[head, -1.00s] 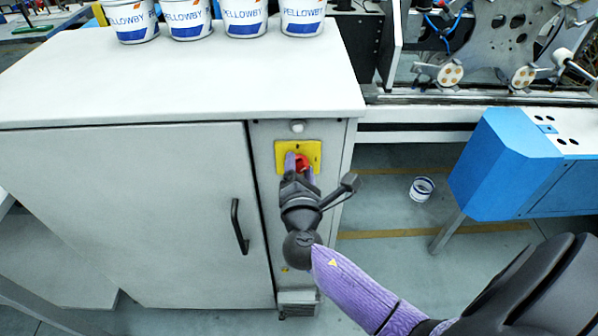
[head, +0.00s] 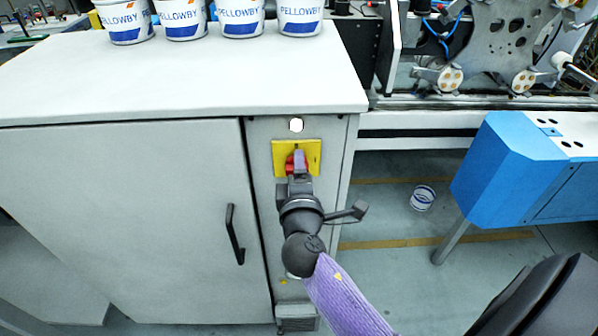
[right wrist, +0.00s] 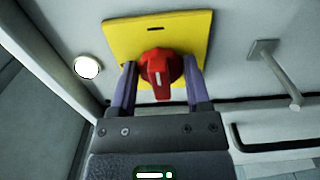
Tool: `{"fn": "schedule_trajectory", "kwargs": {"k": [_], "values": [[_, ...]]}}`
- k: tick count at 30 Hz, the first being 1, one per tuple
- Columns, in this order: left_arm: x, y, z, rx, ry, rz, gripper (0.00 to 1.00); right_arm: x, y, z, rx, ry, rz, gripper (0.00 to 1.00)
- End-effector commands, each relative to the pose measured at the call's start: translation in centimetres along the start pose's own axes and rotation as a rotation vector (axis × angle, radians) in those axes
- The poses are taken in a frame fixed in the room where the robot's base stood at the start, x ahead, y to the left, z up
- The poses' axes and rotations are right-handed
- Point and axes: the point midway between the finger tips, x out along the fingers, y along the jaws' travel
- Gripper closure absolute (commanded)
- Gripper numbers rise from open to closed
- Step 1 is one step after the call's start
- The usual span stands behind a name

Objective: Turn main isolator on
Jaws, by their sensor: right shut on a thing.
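The main isolator is a red rotary knob (head: 289,164) on a yellow square plate (head: 312,151), on the narrow front panel of a grey cabinet. My right gripper (head: 297,168) is at the knob, coming from below in the head view. In the right wrist view its two fingers (right wrist: 160,88) stand on either side of the red knob (right wrist: 161,72) and are shut on it. A round lamp (head: 296,125) above the plate glows white. My left gripper is out of view.
The cabinet door (head: 120,215) with a black handle (head: 234,234) is left of the panel. Several white PELLOWBY tubs (head: 300,15) stand on the cabinet top. A blue machine part (head: 505,165) is to the right; a small tub (head: 422,198) sits on the floor between.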

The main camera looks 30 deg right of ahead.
Motion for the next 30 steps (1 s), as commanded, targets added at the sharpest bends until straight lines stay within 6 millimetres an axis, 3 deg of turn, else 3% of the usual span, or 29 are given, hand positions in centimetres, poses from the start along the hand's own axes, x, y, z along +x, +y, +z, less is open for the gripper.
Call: {"fn": "schedule_trajectory", "kwargs": {"k": [18, 19, 23, 30], "values": [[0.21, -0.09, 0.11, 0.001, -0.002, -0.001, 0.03, -0.03, -0.17, 0.0, 0.036, 0.0, -0.004, 0.97], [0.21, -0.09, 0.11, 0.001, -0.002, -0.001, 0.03, -0.03, -0.17, 0.0, 0.036, 0.0, -0.004, 0.34], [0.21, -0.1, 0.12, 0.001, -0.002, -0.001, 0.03, -0.02, -0.13, 0.0, 0.036, 0.0, -0.003, 0.07], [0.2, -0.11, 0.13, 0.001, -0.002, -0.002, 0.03, -0.01, -0.07, 0.0, 0.035, 0.0, -0.002, 0.04]]}}
